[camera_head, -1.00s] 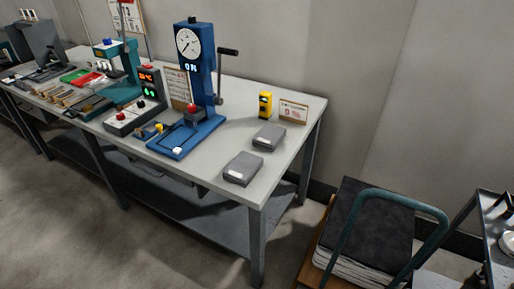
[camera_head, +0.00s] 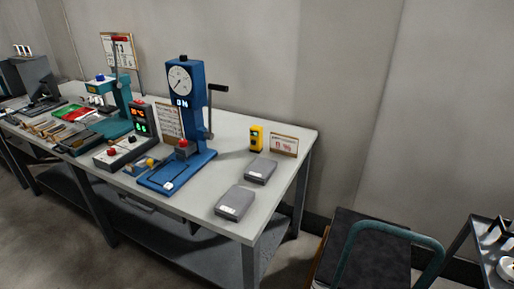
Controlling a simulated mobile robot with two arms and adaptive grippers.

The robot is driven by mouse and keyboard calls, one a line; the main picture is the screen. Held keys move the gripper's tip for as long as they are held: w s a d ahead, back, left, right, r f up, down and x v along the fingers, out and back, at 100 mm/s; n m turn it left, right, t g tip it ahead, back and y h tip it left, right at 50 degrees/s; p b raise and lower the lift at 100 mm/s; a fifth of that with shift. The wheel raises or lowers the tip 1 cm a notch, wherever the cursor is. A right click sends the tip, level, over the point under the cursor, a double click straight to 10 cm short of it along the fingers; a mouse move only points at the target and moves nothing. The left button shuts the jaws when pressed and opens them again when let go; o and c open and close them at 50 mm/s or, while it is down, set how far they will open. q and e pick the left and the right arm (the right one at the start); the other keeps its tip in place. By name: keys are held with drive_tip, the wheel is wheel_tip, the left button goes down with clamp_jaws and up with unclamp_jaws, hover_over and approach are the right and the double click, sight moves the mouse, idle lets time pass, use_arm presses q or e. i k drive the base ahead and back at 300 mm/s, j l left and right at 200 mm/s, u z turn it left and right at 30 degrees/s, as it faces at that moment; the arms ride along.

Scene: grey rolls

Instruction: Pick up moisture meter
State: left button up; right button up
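The moisture meter (camera_head: 256,138) looks to be the small upright yellow device with a dark front, standing near the back right of the grey workbench (camera_head: 285,188). A small framed card (camera_head: 284,145) stands just to its right. A grey box (camera_head: 260,170) lies in front of it, and a second grey box (camera_head: 234,202) lies nearer the front edge. Neither of my grippers shows in the head view.
A blue press (camera_head: 188,120) with a dial and side lever stands left of the meter. A control box (camera_head: 125,148) with lit displays stands further left. A cart with a green handle (camera_head: 395,232) stands on the floor right of the bench, beside a dark metal shelf (camera_head: 482,245).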

sight(256, 131)
drive_tip(key=i+j+z, duration=0.5)
drive_tip(key=j, duration=0.15)
drive_tip(key=i+j+z, duration=0.1)
drive_tip(key=j+z, duration=0.15)
drive_tip(key=j, duration=0.15)
